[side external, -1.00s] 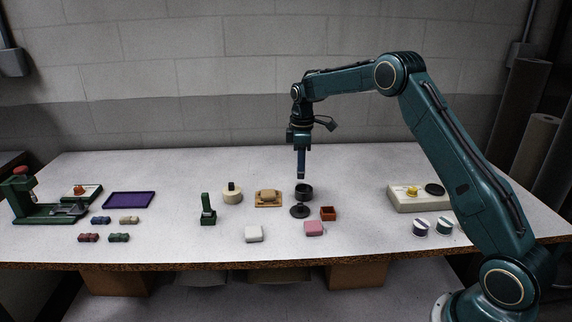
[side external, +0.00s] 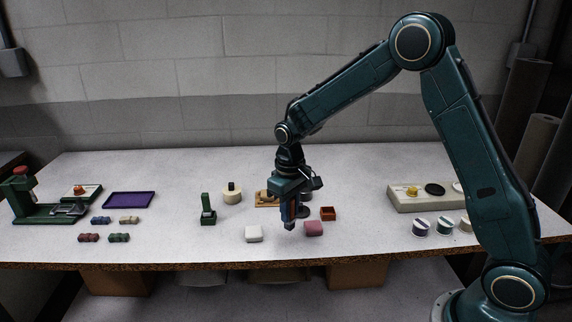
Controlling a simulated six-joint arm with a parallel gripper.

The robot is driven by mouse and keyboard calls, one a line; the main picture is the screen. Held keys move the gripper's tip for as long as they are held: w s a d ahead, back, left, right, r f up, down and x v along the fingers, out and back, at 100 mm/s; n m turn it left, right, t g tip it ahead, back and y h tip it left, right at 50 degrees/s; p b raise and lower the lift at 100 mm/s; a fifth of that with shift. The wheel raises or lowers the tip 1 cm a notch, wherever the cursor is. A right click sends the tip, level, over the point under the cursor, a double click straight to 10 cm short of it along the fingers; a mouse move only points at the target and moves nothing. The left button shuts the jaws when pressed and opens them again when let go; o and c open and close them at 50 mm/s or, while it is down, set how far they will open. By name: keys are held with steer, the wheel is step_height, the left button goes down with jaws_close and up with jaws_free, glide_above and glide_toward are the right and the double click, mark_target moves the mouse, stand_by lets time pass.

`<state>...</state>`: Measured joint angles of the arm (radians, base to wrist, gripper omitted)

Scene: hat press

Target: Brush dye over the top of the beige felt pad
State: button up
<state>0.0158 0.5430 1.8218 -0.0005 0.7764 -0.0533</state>
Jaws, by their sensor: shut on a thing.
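My gripper (side external: 289,212) is shut on a slim dark thing, apparently the brush, pointing down. Its tip is low, between two soft square pads, and I cannot tell if it touches the table. A pale off-white pad (side external: 254,233), perhaps the beige felt one, lies to the left of the gripper. A pink pad (side external: 314,229) lies just to its right. A tan block on a wooden board (side external: 264,198) stands behind the gripper, partly hidden. A dark cup (side external: 315,183) is mostly hidden behind the gripper.
An orange-brown open box (side external: 328,213) stands behind the pink pad. A green stand (side external: 208,209) and a cream round block (side external: 232,193) stand left. A green press (side external: 45,208), purple tray (side external: 129,199) and spools (side external: 420,227) are farther out. The front table edge is close.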

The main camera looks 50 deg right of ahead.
steer(key=shift+s+a+f, duration=0.1)
steer(key=shift+s+a, duration=0.25)
steer(key=shift+s, duration=0.1)
steer(key=shift+w, duration=0.1)
steer(key=w+d+r, duration=0.2)
steer(key=w+d, duration=0.3)
steer(key=w, duration=0.5)
steer(key=w+d+r, duration=0.3)
steer(key=w+d, duration=0.3)
steer(key=w, duration=0.4)
steer(key=shift+w+d+r, duration=0.3)
steer(key=shift+w, duration=0.05)
stand_by(0.4)
